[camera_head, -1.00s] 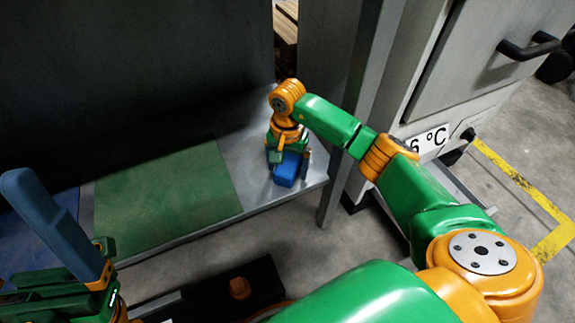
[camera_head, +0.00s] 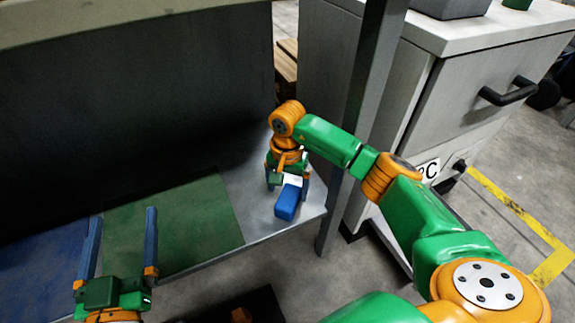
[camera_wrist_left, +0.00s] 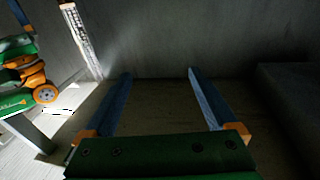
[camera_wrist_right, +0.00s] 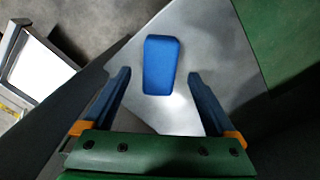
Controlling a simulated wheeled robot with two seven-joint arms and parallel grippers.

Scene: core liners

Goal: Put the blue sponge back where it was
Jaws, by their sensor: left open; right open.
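The blue sponge (camera_head: 287,203) lies on the bare metal right end of the bench, near its front edge. In the right wrist view the sponge (camera_wrist_right: 160,64) lies just beyond and between my right fingertips, not held. My right gripper (camera_wrist_right: 158,75) is open; in the head view the gripper (camera_head: 288,181) is right behind the sponge. My left gripper (camera_head: 122,214) is open and empty, fingers pointing up in front of the green mat; it also shows in the left wrist view (camera_wrist_left: 160,72).
A green mat (camera_head: 185,215) covers the bench middle and a blue mat (camera_head: 40,262) its left. A dark panel (camera_head: 130,110) stands behind. A grey post (camera_head: 350,130) and a drawer cabinet (camera_head: 480,60) stand right of the bench. Yellow floor lines (camera_head: 510,205) lie further right.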

